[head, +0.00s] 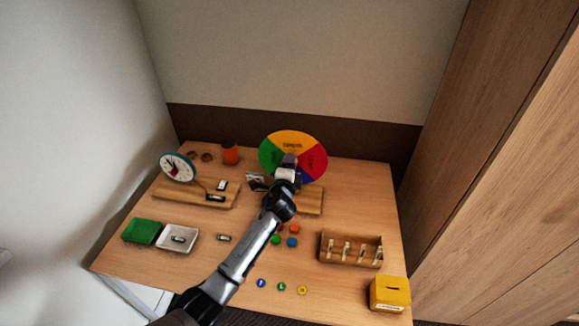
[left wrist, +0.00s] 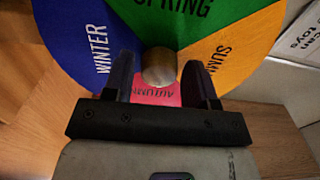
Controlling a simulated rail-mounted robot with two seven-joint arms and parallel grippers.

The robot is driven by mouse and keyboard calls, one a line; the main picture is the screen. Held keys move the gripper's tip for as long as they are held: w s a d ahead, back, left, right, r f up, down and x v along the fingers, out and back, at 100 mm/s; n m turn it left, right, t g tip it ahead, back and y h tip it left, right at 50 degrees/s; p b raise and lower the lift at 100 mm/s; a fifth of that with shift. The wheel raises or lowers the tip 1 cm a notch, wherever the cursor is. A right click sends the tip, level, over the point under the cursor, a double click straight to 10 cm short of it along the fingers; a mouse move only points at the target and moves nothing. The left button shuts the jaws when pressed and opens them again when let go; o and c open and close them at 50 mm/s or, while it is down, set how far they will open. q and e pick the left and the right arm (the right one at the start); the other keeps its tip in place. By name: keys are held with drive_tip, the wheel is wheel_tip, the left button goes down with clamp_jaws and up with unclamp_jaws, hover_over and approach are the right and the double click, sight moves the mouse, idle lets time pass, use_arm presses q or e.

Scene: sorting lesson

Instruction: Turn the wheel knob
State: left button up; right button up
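The season wheel (head: 292,146) stands upright at the back of the table, with orange, green, red and blue sectors. In the left wrist view the wheel (left wrist: 205,30) shows its season words, and a round brown wheel knob (left wrist: 159,67) sticks out at its middle. My left gripper (head: 288,162) is in front of the wheel and hides its lower middle in the head view. In the left wrist view its two fingers (left wrist: 160,80) are apart, one on each side of the knob, with visible gaps. My right gripper is not in view.
A clock (head: 176,166) stands at the back left beside an orange-brown cup (head: 230,153). A green tray (head: 141,232) and a white tray (head: 190,238) lie front left. A slotted wooden holder (head: 351,262) and a yellow box (head: 388,294) stand front right. Several small coloured pieces lie mid-table.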

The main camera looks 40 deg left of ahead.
use_arm(q)
drive_tip(key=shift+o, duration=0.8)
drive_tip(key=p+v, duration=0.2)
drive_tip(key=v, duration=1.1)
drive_tip(key=shift+s+p, duration=0.35)
drive_tip(key=shift+d, duration=0.15)
